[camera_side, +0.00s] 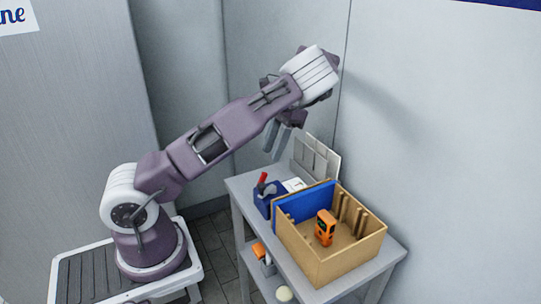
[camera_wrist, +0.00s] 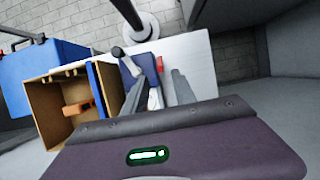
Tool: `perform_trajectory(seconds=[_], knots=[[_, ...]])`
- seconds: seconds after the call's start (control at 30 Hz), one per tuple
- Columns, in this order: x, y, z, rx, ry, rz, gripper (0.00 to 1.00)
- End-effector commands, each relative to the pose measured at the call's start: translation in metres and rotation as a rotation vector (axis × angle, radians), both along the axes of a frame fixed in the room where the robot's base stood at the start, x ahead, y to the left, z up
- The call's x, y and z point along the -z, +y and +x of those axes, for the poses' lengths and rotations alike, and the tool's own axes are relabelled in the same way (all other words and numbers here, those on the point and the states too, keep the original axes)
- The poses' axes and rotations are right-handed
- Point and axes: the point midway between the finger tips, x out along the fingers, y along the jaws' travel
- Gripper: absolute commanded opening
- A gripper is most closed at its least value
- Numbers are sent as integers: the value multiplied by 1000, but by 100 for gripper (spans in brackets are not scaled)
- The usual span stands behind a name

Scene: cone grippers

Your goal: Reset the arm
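My gripper (camera_side: 279,138) hangs from the raised arm above the back of the grey table (camera_side: 236,194), clear of everything on it. In the wrist view its two grey fingers (camera_wrist: 157,92) stand apart with nothing held between them. An open wooden box (camera_side: 313,269) with a blue panel (camera_side: 300,207) along one side stands on the table. An orange device (camera_side: 325,228) is inside the box. In the wrist view the box (camera_wrist: 44,111) and the orange device (camera_wrist: 77,107) lie to the left of the fingers.
A dark blue holder (camera_side: 264,203) with a red-handled item (camera_side: 263,179) stands left of the box. A pale upright panel (camera_side: 317,156) is behind the box. A lower shelf holds an orange item (camera_side: 259,250) and a pale round item (camera_side: 284,294). The air around the arm looks free.

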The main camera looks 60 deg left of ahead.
Motion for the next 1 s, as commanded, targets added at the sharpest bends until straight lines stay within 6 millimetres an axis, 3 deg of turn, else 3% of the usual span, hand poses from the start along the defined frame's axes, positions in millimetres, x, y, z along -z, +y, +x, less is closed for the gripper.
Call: perform_trajectory(seconds=[0.17,0.27,0.3,0.37,0.43,0.5,0.57,0.6,0.67,0.7,0.77,0.87,1.0], knots=[[0,0,1,3,-15,-11,33],[-2,-9,26,56,-242,-144,33],[-12,-15,49,100,-435,-219,33],[-48,-19,90,166,-791,-278,33],[-106,-10,126,211,-1153,-235,33],[-161,7,142,219,-1409,-134,33],[-204,22,145,203,-1572,-30,33],[-232,20,146,145,-1664,49,33],[-266,20,135,28,-1746,173,33],[-281,17,117,-69,-1755,245,33],[-284,1,80,-200,-1690,305,33],[-249,-54,7,-282,-1458,282,33],[-194,-133,-86,-198,-1166,164,33]])
